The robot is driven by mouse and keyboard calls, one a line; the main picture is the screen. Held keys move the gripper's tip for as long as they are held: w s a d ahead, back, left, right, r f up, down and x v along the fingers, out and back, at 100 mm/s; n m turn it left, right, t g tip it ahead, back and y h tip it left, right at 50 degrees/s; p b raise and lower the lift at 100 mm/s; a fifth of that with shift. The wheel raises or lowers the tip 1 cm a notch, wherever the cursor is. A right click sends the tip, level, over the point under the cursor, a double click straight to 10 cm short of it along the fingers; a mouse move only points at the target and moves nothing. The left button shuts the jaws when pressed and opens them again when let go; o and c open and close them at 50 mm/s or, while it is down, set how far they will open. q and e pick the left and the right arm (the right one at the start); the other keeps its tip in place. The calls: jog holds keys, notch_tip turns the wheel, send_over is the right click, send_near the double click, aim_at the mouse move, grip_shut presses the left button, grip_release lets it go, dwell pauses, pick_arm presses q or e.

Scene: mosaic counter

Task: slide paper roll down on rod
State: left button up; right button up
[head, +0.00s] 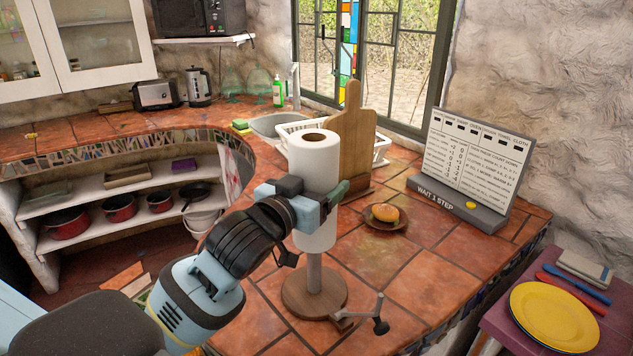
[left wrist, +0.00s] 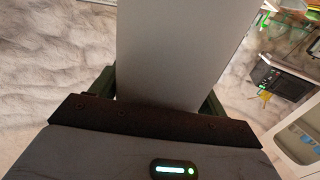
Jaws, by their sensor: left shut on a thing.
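A white paper roll (head: 314,162) stands upright around the rod (head: 314,270) of a round wooden stand on the tiled counter. The roll's lower end is above the wooden base (head: 300,300), with a length of bare rod showing below it. My left gripper (head: 322,205) is shut on the roll at about mid-height, its fingers on either side. In the left wrist view the roll (left wrist: 185,50) fills the space between the fingers. The rod's top is hidden inside the roll's core. My right gripper is not in view.
A wooden cutting board (head: 355,135) and dish rack stand close behind the roll. A small plate with a bun (head: 385,213) and a sign stand (head: 470,170) are to the right. A metal lever-like part (head: 365,318) sits by the base. A yellow plate (head: 553,316) lies at the lower right.

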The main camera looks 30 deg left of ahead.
pick_arm(q)
jog(key=shift+f+b, duration=0.55)
jog(key=shift+f, duration=1.4)
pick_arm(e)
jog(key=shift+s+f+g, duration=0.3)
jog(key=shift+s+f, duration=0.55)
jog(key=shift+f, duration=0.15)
pick_arm(q)
jog(key=shift+f, duration=0.3)
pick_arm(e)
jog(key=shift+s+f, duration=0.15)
pick_arm(q)
jog(key=shift+f+b, duration=0.65)
jog(key=shift+f, duration=0.95)
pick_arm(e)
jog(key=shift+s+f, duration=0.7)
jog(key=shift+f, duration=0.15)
pick_arm(q)
jog(key=o, duration=1.1)
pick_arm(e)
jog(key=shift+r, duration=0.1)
